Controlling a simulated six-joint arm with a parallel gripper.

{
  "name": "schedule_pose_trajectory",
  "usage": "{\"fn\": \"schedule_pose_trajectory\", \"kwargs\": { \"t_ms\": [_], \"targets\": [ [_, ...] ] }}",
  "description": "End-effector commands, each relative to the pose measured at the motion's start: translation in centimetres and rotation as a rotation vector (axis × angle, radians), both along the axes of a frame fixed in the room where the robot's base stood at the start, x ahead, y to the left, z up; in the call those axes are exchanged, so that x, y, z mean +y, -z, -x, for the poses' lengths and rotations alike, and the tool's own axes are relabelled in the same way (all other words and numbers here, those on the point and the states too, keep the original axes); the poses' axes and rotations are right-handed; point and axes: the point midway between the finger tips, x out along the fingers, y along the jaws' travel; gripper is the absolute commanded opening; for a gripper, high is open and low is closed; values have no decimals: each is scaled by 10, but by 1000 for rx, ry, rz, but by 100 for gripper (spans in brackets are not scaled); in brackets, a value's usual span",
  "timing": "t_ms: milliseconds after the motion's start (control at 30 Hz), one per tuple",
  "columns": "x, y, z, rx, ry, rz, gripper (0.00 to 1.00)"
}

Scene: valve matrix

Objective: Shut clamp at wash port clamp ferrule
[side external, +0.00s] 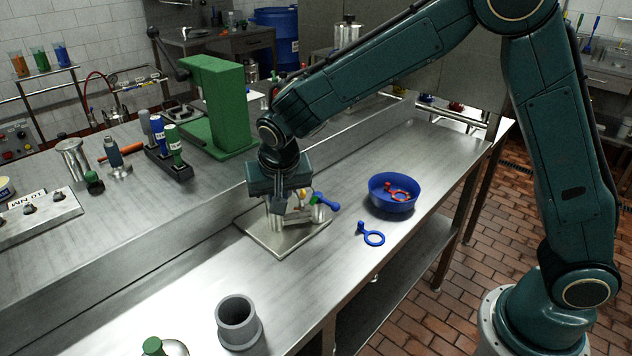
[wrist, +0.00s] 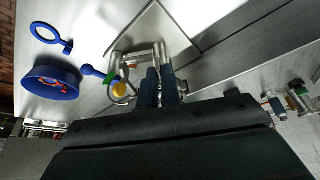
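The valve assembly (side external: 290,216) has metallic pipes and stands on a square metal plate (side external: 262,246) on the steel bench. A blue lever handle (side external: 327,203) with a green part (side external: 315,199) sticks out to its right. In the wrist view, the handle (wrist: 92,71), a yellow knob (wrist: 119,89) and a metal loop lie left of the fingers. I cannot make out which part is the wash port clamp ferrule. My gripper (side external: 280,205) is down at the assembly. Its dark fingers (wrist: 161,72) are close together beside the pipes; whether they grip anything is unclear.
A blue bowl (side external: 380,203) with red ring parts and a loose blue ring tag (side external: 373,239) lie right of the plate. A grey cup (side external: 236,318) stands in front. A green press (side external: 215,105) and small bottles stand behind. The bench between plate and cup is clear.

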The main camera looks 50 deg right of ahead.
Motion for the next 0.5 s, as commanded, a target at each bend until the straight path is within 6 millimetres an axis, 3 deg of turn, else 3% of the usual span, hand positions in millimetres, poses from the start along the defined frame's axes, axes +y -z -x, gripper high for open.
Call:
{"fn": "schedule_pose_trajectory", "kwargs": {
  "t_ms": [500],
  "targets": [
    [-8,0,0,0,-98,1,0]
  ]
}}
